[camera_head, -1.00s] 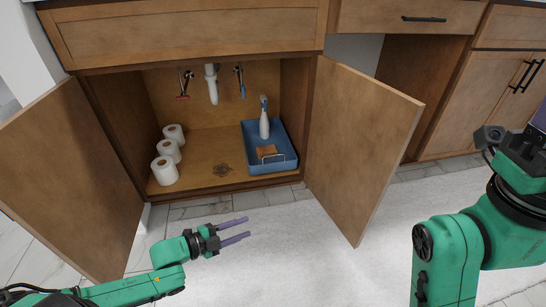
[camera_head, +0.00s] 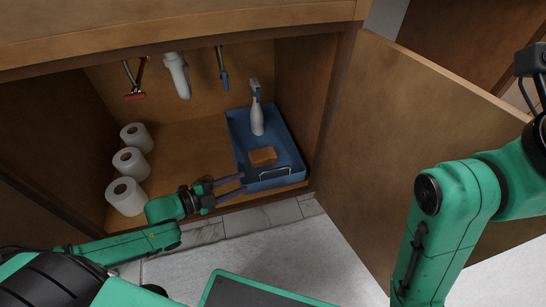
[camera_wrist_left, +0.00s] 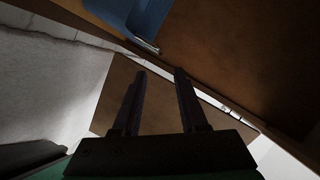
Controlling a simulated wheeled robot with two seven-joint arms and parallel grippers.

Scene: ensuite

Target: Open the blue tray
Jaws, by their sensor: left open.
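The blue tray (camera_head: 292,145) sits on the floor of the open cabinet, on its right side. It has a metal handle (camera_head: 275,172) at its front and holds a white spray bottle (camera_head: 257,118) and a brown sponge-like block (camera_head: 263,156). My left gripper (camera_head: 241,184) is open, with its fingertips just left of the tray's front corner, near the handle. In the left wrist view, the two fingers (camera_wrist_left: 158,74) are apart with nothing between them, and the blue tray (camera_wrist_left: 150,20) shows at the top. My right gripper is out of view.
Several white paper rolls (camera_head: 130,161) stand at the cabinet's left. The open right door (camera_head: 400,130) stands beside the tray's side of the cabinet. Pipes (camera_head: 177,75) hang at the back. The cabinet floor (camera_head: 185,145) between rolls and tray is clear.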

